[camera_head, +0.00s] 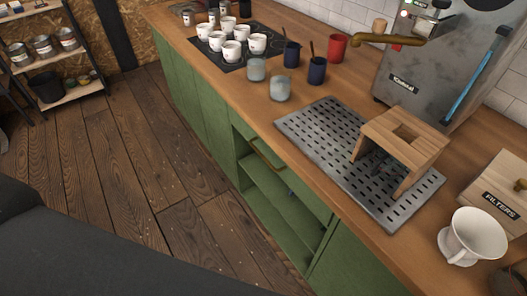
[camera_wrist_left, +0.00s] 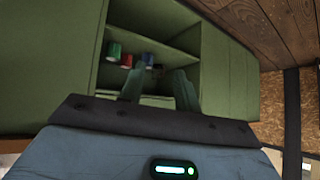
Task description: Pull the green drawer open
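My left gripper (camera_wrist_left: 159,88) shows only in the left wrist view. Its two fingers are apart with nothing between them, facing the green cabinet. I cannot make out the drawer handle in that view, and the gripper's distance from it is unclear. My right gripper is in neither view.
Open shelves (camera_head: 285,210) lie below the drawer; green, red and blue cans (camera_wrist_left: 126,61) show there in the wrist view. The counter holds cups, a metal drip tray (camera_head: 300,128), a wooden stand (camera_head: 405,135) and a grey machine (camera_head: 425,75).

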